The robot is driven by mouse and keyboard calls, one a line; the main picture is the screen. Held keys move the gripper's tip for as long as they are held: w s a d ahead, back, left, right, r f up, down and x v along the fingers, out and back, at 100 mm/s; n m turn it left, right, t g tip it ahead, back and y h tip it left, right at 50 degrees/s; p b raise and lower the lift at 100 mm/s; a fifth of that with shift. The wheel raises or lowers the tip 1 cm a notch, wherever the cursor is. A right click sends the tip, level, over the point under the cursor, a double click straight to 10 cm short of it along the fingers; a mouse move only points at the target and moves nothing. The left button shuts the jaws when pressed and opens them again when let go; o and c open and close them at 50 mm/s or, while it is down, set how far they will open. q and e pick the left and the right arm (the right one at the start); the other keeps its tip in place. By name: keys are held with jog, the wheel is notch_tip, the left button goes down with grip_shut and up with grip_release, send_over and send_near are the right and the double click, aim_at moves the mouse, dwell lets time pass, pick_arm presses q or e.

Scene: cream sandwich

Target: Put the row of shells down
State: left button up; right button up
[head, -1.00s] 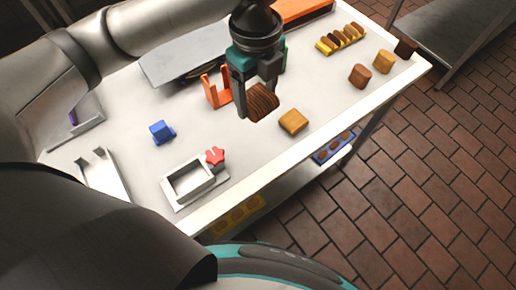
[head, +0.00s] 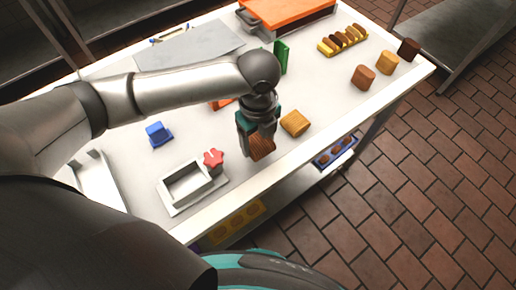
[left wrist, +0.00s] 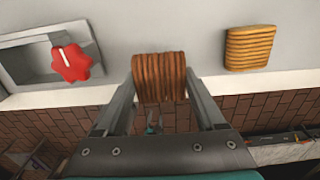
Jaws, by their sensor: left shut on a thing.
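My left gripper (head: 255,146) is shut on a row of brown shells (head: 262,147), near the front edge of the white table. In the left wrist view the brown row (left wrist: 160,76) sits between the two fingers, its ridged side showing. Whether it touches the table cannot be told. A second, golden row of shells (head: 295,123) lies on the table to the right of the gripper; it also shows in the left wrist view (left wrist: 249,48). My right gripper is not in view.
A grey metal frame (head: 172,206) with a red star knob (head: 213,159) stands left of the gripper. A blue block (head: 158,133) is farther left. The table's front edge is close.

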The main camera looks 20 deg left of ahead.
aim_at(258, 151)
pick_arm(q)
jog(key=shift+f+b, duration=0.4)
jog(key=shift+f, duration=1.6)
jog(key=shift+f, duration=0.15)
jog(key=o, duration=1.3)
jog(key=shift+o, duration=0.2)
notch_tip(258, 151, up, 12)
jog(key=shift+r+p, duration=0.15)
jog(key=shift+p, duration=1.1)
